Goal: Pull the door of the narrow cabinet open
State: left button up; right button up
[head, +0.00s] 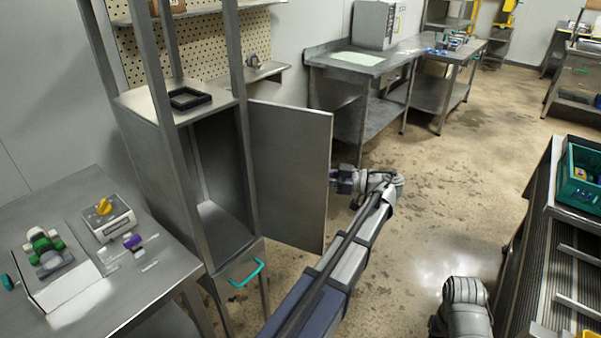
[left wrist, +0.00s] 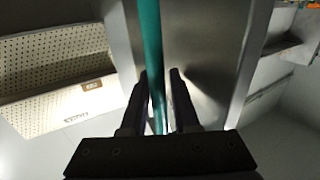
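The narrow cabinet (head: 222,170) is a tall grey metal unit at left centre in the head view. Its grey door (head: 290,175) stands swung out to the right, and the dark inside shows. My left gripper (head: 335,181) is at the door's free edge, its fingertips hidden behind the door. In the left wrist view, the teal bar handle (left wrist: 151,45) runs between the two fingers of my left gripper (left wrist: 160,85), which are closed around it. The grey door panel (left wrist: 195,60) shows behind. My right gripper is out of view.
A steel bench (head: 125,285) with a yellow-knobbed box (head: 107,220) stands left of the cabinet. A lower teal handle (head: 248,273) is below the opening. A dark rack with a teal crate (head: 579,178) stands at right. The floor beyond the door is clear.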

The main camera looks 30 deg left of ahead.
pick_arm(q)
jog(key=shift+d, duration=0.15)
grip_shut()
dwell(1.2)
